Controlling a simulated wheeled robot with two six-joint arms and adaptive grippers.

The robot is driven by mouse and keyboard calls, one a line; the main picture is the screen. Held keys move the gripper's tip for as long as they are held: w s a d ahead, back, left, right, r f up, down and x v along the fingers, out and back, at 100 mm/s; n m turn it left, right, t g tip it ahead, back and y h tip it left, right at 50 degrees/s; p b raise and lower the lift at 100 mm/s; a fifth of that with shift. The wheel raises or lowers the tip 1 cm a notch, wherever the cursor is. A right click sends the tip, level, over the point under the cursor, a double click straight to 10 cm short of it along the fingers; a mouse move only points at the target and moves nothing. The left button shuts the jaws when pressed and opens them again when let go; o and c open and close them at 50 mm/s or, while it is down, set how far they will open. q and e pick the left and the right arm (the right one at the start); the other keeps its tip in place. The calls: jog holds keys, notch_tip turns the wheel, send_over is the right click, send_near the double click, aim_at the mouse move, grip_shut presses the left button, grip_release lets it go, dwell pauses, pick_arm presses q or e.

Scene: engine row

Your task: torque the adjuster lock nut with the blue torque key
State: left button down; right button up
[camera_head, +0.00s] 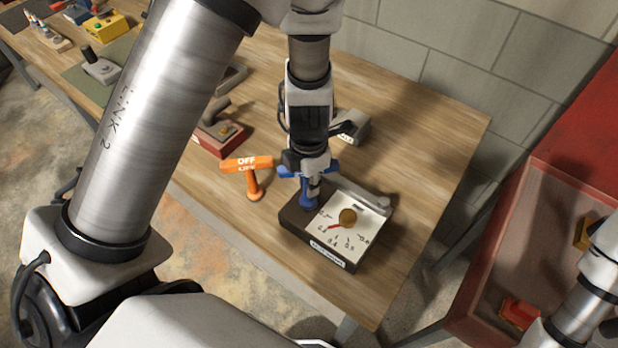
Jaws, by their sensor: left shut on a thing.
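The blue torque key (308,196) is a T-handled tool standing roughly upright, its handle across my left gripper (312,172). My left gripper is shut on it from above. The key's lower end is at the left part of a dark box (311,247) with a white dial plate (341,232). I cannot tell whether it is seated on a nut; the adjuster lock nut is hidden or too small to make out. A brass knob (348,216) and red pointer sit on the dial plate. Part of my right arm shows at lower right, but its gripper does not.
An orange T-handle marked OFF (250,170) stands just left of the box. A red box (222,140) and a grey block (353,125) are behind. A red cabinet (560,180) stands at right. Bare bench (435,140) lies right of the box.

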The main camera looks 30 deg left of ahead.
dwell(0.4)
pick_arm(q)
jog(key=m, duration=0.1)
jog(key=m+b, duration=0.1)
jog(key=shift+f+m, duration=0.25)
jog(key=shift+m, duration=0.15)
notch_tip(320, 180, up, 6)
jog(key=p, duration=0.6)
jog(key=shift+p, duration=0.3)
jog(key=shift+f, duration=0.1)
